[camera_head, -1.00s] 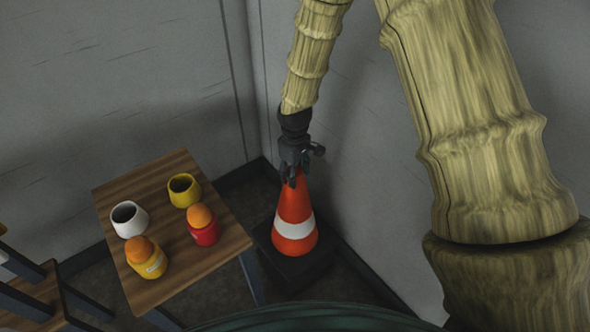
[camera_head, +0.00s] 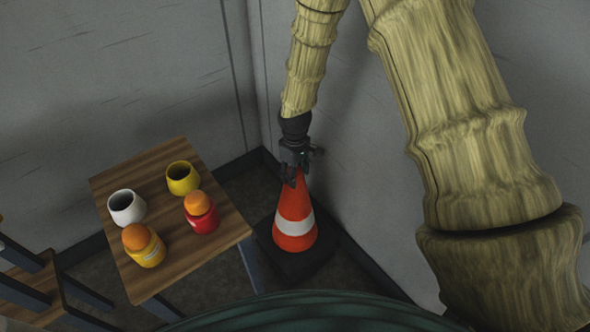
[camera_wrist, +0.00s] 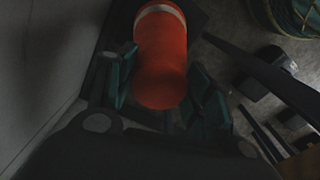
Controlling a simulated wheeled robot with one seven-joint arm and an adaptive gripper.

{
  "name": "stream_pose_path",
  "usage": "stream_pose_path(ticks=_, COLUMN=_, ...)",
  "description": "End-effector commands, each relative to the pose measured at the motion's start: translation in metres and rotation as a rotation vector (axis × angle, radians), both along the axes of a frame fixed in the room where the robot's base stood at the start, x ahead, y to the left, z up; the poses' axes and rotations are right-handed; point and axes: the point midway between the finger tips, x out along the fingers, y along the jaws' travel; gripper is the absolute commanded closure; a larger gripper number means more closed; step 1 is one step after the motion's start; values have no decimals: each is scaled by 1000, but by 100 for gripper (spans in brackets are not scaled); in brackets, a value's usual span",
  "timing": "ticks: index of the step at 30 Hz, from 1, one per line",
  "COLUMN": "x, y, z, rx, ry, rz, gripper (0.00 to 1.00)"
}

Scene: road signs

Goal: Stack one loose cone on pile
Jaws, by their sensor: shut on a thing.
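An orange cone (camera_head: 293,211) with a white band stands upright on a dark square base (camera_head: 306,263) in the corner by the walls. My gripper (camera_head: 293,180) comes down from above and is shut on the cone's tip. In the wrist view the cone (camera_wrist: 161,52) sits between the two green-padded fingers of my gripper (camera_wrist: 164,84). I see only this one cone; whether others are nested under it cannot be told. No separate pile shows.
A small wooden table (camera_head: 215,244) stands left of the cone, holding a white cup (camera_head: 126,207), a yellow cup (camera_head: 182,178), and red (camera_head: 202,219) and yellow (camera_head: 146,250) containers with orange tops. Walls close in behind and right of the cone.

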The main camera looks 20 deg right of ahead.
Motion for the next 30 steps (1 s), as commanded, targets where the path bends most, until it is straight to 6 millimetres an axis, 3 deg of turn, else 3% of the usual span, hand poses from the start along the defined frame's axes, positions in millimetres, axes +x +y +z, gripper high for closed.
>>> stream_pose_path(ticks=30, x=1, y=0, z=-58, rx=0, ry=-1, rz=0, gripper=100)
